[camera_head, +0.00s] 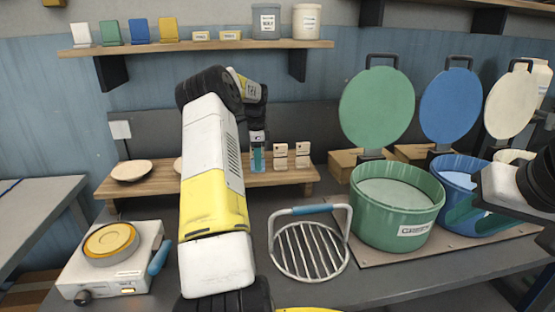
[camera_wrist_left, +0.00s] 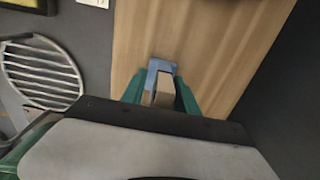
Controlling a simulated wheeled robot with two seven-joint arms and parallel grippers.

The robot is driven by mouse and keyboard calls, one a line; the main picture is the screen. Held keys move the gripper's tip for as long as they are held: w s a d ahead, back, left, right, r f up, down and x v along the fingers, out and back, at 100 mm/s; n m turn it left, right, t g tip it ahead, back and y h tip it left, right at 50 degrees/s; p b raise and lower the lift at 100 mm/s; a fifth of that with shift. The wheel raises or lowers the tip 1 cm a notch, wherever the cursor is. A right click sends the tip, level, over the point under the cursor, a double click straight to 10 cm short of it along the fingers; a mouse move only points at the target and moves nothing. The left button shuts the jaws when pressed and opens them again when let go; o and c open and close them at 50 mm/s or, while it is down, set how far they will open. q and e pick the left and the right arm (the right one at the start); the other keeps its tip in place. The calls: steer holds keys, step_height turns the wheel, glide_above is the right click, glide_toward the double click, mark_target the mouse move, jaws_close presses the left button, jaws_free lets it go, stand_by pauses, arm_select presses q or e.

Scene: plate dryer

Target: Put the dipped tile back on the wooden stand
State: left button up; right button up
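The wooden stand (camera_head: 205,183) is a low plank on the back of the bench; its top also fills the middle of the left wrist view (camera_wrist_left: 215,50). My left gripper (camera_head: 257,160) reaches over the stand, pointing down, left of two upright pale tiles (camera_head: 280,155) (camera_head: 302,155). In the left wrist view, its green fingers (camera_wrist_left: 160,92) flank a small tile with blue and beige parts (camera_wrist_left: 163,88). The tile is at or just above the wood; I cannot tell whether it touches. My right gripper (camera_head: 472,212) is by the blue pot, its fingertips partly unclear.
A wire rack (camera_head: 310,250) with a blue handle lies on the bench. A green pot (camera_head: 397,205) and a blue pot (camera_head: 455,172) stand at right with raised lids. A hotplate (camera_head: 112,255) is at left. A bowl (camera_head: 131,170) sits on the stand's left end.

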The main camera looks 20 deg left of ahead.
arm_select(q)
steer(key=shift+r, duration=0.1)
step_height(320, 180, up, 7)
steer(key=shift+r, duration=0.1)
steer(key=s+d+r+n+t, duration=0.1)
steer(key=s+d+r+n, duration=0.1)
steer(key=s+d+r, duration=0.5)
steer(key=s+d+r+n+t, duration=0.15)
steer(key=s+d+r, duration=0.25)
steer(key=d+r, duration=0.5)
steer(key=s+d+f+n+t, duration=0.1)
steer(key=s+d, duration=0.3)
steer(key=s, duration=0.4)
steer(key=s+d+f+n+t+h, duration=0.1)
steer(key=s+d+f+n, duration=0.1)
steer(key=s, duration=0.6)
steer(key=s+d+f+n+t+h, duration=0.1)
steer(key=s+d+n, duration=0.3)
steer(key=s, duration=0.4)
steer(key=shift+s+d+f+t, duration=0.35)
steer(key=shift+d+f, duration=0.35)
steer(key=shift+d, duration=0.15)
steer(key=shift+n, duration=0.25)
